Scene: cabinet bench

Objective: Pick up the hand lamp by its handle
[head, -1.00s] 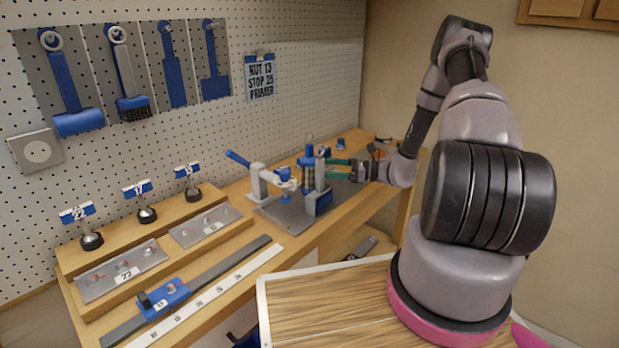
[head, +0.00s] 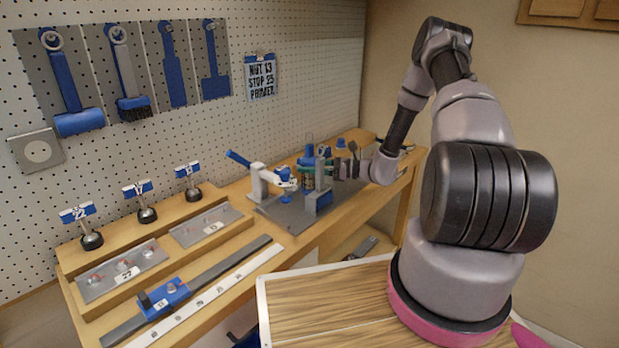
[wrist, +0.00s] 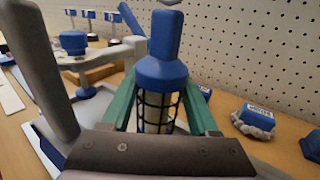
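The hand lamp has a blue handle (wrist: 165,38), a wider blue collar (wrist: 161,75) and a dark wire cage (wrist: 157,112) over a pale tube. It stands upright in the middle of the wrist view. In the head view its blue handle (head: 309,140) rises above the grey fixture on the bench. My gripper (wrist: 160,90) has green fingers, one on each side of the cage, just below the collar. Slim gaps show between fingers and cage, so it looks open. In the head view my gripper (head: 311,168) is at the lamp, its fingertips partly hidden.
A grey post (wrist: 42,70) stands close to the left of my gripper in the wrist view. A blue-handled lever press (head: 258,178) stands left of the lamp. The pegboard (wrist: 255,45) rises behind.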

